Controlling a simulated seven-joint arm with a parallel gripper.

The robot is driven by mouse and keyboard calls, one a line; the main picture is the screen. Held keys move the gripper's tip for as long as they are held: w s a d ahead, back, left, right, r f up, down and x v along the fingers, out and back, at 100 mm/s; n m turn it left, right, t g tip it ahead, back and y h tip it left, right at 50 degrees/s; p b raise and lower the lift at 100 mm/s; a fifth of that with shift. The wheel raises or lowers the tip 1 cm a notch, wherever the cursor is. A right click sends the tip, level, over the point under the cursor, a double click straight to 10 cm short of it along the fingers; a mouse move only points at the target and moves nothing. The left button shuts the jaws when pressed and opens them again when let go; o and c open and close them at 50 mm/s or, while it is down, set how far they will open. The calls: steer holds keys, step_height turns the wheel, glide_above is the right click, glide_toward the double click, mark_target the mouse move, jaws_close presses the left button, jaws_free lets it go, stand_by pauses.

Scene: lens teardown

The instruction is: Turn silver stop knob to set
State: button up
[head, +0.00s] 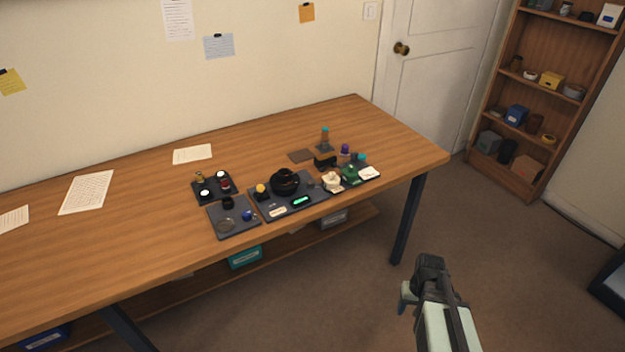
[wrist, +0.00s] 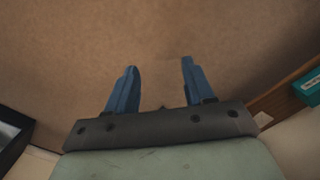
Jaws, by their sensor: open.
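A dark base plate (head: 268,212) on the table carries a black round lens body (head: 285,182), a yellow-topped part (head: 262,191), a pale label and a lit green display (head: 301,201). A small grey part (head: 310,183) stands right of the lens body. It is too small to tell whether it is the silver stop knob. My gripper (head: 404,302) is off the table's front right edge, over the floor, well away from the plate. In the wrist view my gripper (wrist: 159,68) has its blue fingers apart with nothing between them.
Left of the plate lie a grey tray (head: 232,233) with small parts and a dark tray (head: 212,198) with jars. Right of it are a white and a green item (head: 350,175). The table's left side (head: 120,240) is mostly clear apart from papers. A bookshelf (head: 545,75) stands right.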

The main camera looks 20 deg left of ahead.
steer(key=w+a+r+n+t, duration=0.1)
steer(key=w+a+r+n, duration=0.2)
steer(key=w+a+r, duration=0.45)
steer(key=n+y, duration=0.4)
steer(key=n, duration=1)
glide_toward(311, 181)
steer(key=x, duration=0.8)
steer(key=shift+s+a+f, duration=0.1)
steer(key=shift+f, duration=0.25)
jaws_close()
